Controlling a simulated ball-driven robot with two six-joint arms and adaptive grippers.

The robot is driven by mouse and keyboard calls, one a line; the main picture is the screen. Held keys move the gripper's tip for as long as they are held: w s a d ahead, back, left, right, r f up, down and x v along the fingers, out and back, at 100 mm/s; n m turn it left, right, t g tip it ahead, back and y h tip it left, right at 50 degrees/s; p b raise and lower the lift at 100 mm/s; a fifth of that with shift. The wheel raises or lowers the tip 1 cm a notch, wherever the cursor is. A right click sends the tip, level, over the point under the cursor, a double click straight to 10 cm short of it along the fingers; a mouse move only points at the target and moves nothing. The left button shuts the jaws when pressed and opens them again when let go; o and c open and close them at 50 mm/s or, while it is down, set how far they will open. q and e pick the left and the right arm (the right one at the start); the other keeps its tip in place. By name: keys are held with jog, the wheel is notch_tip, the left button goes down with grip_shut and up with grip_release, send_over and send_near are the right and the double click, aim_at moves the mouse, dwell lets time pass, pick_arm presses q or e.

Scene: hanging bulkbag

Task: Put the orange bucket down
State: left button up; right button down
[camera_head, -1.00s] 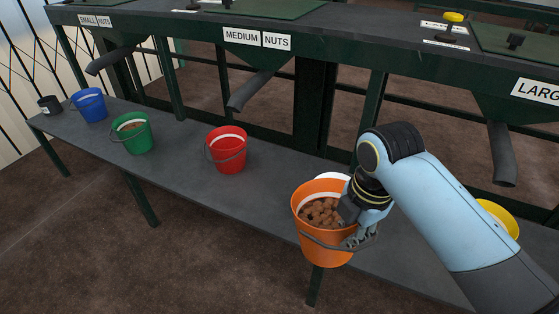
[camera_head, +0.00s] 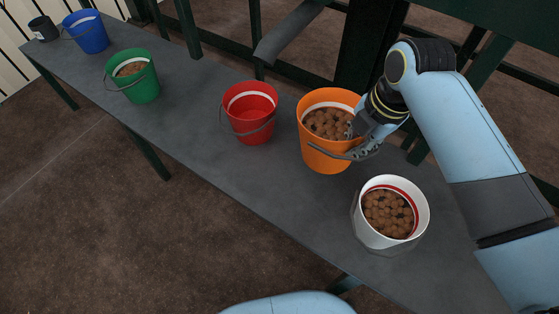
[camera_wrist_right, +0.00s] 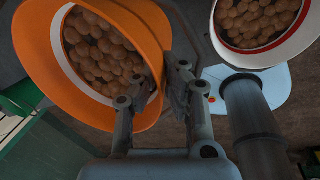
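The orange bucket (camera_head: 322,162), full of brown nuts, is over the bench between the red bucket and the white bucket. It looks nearly upright. My right gripper (camera_head: 362,150) is at its right side, shut on its rim or handle; exactly which I cannot tell. In the right wrist view the orange bucket (camera_wrist_right: 150,28) fills the upper left, with my right gripper's fingers (camera_wrist_right: 163,85) against its edge. I cannot tell whether its base touches the bench. My left gripper is not in view.
The grey bench (camera_head: 225,185) holds a white bucket (camera_head: 368,228) of nuts close in front, a red bucket (camera_head: 250,128), a green bucket (camera_head: 145,88) with nuts, a blue bucket (camera_head: 90,38) and a small black pot (camera_head: 42,30). A dark chute (camera_head: 290,32) hangs behind the red bucket.

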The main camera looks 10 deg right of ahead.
aim_at(331, 161)
jog(key=shift+n+t+y, duration=0.3)
jog(key=shift+n, duration=0.5)
jog(key=w+a+f+b, duration=0.2)
jog(key=f, duration=0.1)
jog(key=shift+w+a+f, duration=0.15)
jog(key=shift+w, duration=0.1)
jog(key=x, duration=0.1)
jog(key=b+x, duration=0.1)
jog(key=x, duration=0.1)
jog(key=s+b+x, duration=0.1)
jog(key=x, duration=0.1)
jog(key=shift+w+d+f, duration=0.1)
jog(key=shift+d+f, duration=0.15)
jog(key=shift+f, duration=0.95)
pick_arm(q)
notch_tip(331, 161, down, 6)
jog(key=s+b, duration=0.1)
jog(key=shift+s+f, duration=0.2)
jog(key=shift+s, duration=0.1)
pick_arm(e)
jog(key=shift+f, duration=1.35)
jog(key=shift+f+b, duration=0.15)
jog(key=shift+b, duration=0.15)
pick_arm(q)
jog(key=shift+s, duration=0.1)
pick_arm(e)
jog(key=c, duration=1.5)
grip_release()
